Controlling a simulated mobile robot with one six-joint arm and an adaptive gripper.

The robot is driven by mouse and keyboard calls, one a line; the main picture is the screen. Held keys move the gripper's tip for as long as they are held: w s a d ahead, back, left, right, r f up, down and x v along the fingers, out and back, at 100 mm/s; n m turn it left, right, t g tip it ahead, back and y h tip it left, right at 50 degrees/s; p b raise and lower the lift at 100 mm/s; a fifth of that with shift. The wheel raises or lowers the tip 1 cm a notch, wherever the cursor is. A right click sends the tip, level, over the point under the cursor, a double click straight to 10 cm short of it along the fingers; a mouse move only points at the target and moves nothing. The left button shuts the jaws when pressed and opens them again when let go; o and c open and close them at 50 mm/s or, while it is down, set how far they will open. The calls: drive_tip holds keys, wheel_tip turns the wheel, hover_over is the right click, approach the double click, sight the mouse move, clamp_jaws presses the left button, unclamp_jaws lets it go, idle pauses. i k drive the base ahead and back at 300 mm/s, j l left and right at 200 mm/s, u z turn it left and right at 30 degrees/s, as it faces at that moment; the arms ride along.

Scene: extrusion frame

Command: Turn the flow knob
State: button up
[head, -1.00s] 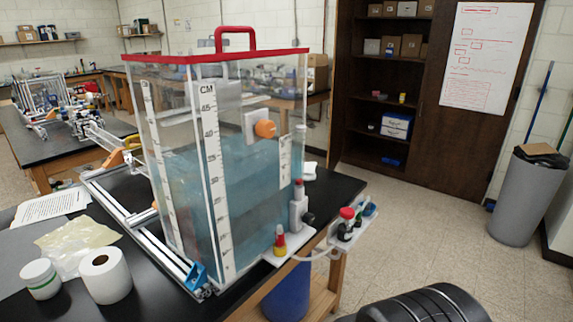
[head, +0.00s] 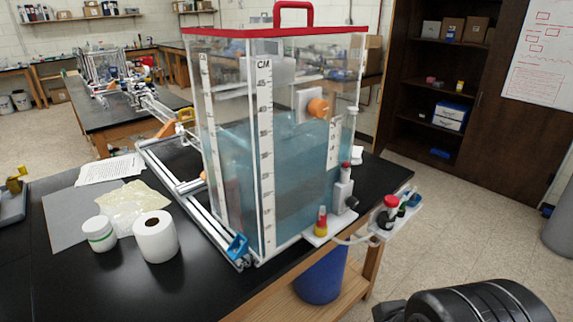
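A clear tank (head: 290,165) with a red lid and part-filled with blue water stands on the black bench. An orange round knob (head: 318,108) sits on a white plate high on the tank. A grey valve-like fitting (head: 343,188) with a red top and a small black knob (head: 352,203) stands at the tank's lower right corner. I cannot tell which of these is the flow knob. My gripper is not in view. A black rounded part at the lower right seems to be my own arm, well apart from the tank.
A blue bucket (head: 321,277) is below.

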sight(352, 202)
drive_tip(key=i+l+u, duration=0.15)
drive_tip(key=u, duration=0.2)
drive_tip(key=i+l+u, duration=0.15)
drive_tip(key=l+u, duration=0.55)
drive_tip(key=i, duration=0.05)
